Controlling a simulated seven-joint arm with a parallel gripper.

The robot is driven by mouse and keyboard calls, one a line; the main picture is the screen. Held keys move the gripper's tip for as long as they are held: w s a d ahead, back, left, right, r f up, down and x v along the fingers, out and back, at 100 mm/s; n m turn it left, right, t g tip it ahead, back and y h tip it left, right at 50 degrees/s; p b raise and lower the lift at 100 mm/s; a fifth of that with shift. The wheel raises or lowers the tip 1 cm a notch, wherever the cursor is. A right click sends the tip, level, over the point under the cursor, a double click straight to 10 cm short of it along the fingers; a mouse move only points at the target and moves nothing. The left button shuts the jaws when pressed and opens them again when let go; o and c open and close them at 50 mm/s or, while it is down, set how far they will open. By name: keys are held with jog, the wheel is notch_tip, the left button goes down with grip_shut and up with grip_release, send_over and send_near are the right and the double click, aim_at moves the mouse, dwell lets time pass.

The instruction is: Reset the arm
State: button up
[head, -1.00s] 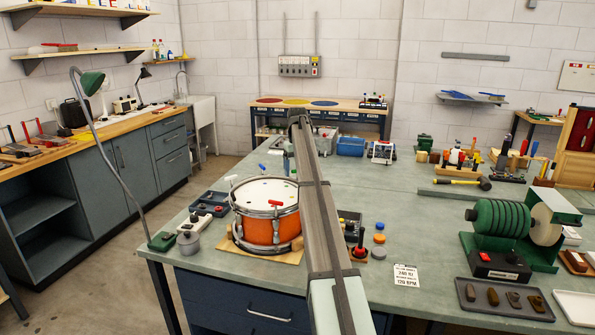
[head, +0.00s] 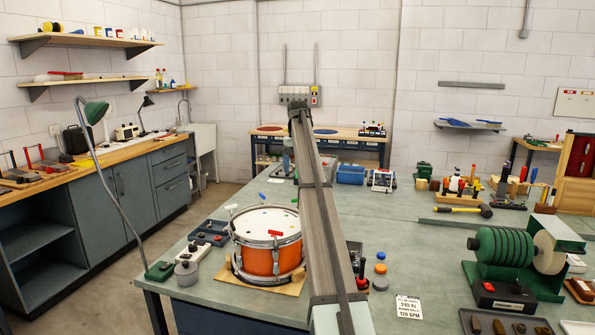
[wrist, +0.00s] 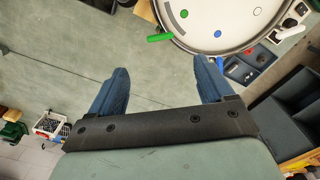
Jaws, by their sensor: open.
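My arm reaches out over the bench in the head view, running from the bottom middle up past the drum. My gripper shows in the wrist view (wrist: 163,85), with two blue fingers spread apart and nothing between them. It is open above the bare bench top. The orange snare drum (head: 262,262) stands on a wooden board (head: 290,287) left of my arm, with a red-handled key on its rim. In the wrist view the drum head (wrist: 215,18) lies beyond the fingers, with colored dots on it and a green handle (wrist: 160,38) at its edge.
The bench top (head: 420,255) is mostly clear right of my arm. A green roller machine (head: 505,250) stands at the right, with a grey tray (head: 500,322) in front. A green lamp (head: 95,112) rises at the left edge. A hammer (head: 463,210) lies farther back.

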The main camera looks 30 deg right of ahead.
dwell(0.4)
